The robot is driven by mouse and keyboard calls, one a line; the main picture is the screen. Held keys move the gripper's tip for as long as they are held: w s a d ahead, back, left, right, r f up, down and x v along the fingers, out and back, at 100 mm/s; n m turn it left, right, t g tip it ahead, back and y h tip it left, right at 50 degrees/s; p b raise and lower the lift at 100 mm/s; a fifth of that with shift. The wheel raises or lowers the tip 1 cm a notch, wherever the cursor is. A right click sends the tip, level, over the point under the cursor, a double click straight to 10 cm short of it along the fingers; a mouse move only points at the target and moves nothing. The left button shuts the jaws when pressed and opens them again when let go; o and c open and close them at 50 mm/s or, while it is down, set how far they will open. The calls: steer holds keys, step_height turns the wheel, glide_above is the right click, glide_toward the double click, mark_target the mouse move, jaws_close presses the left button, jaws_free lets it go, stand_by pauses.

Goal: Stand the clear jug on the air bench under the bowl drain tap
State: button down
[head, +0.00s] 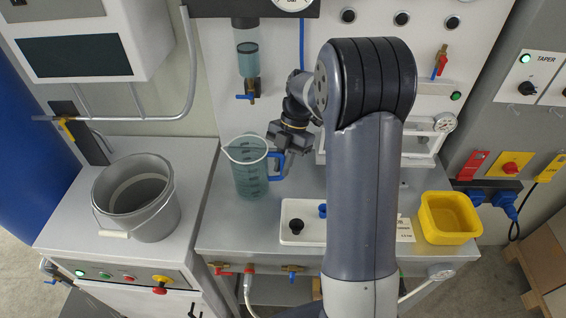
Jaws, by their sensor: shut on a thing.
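The clear jug (249,172) has a greenish tint, dark markings and a blue handle on its right side. It is upright over the left part of the grey air bench (221,222); I cannot tell whether its base touches the top. My gripper (277,153) is shut on the jug at its handle side, and the jaws partly hide the handle. The bowl (247,62), a clear cylinder holding bluish liquid, hangs on the back panel. Its drain tap (247,92) has a blue lever and is above the jug in the picture.
A white tray (290,233) with small blue and black parts lies right of the jug. A yellow bin (449,217) stands at the bench's right end. A grey bucket (137,199) stands on the left cabinet. My arm hides the bench middle.

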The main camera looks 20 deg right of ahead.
steer(key=shift+w+f, duration=0.2)
steer(key=shift+f, duration=0.2)
steer(key=c, duration=1.9)
jaws_free()
steer(key=shift+f, duration=0.2)
steer(key=o, duration=0.5)
steer(key=shift+c, duration=0.2)
steer(key=shift+r, duration=0.1)
steer(key=v, duration=0.7)
steer(key=shift+r, duration=0.3)
steer(key=shift+d+f, duration=0.1)
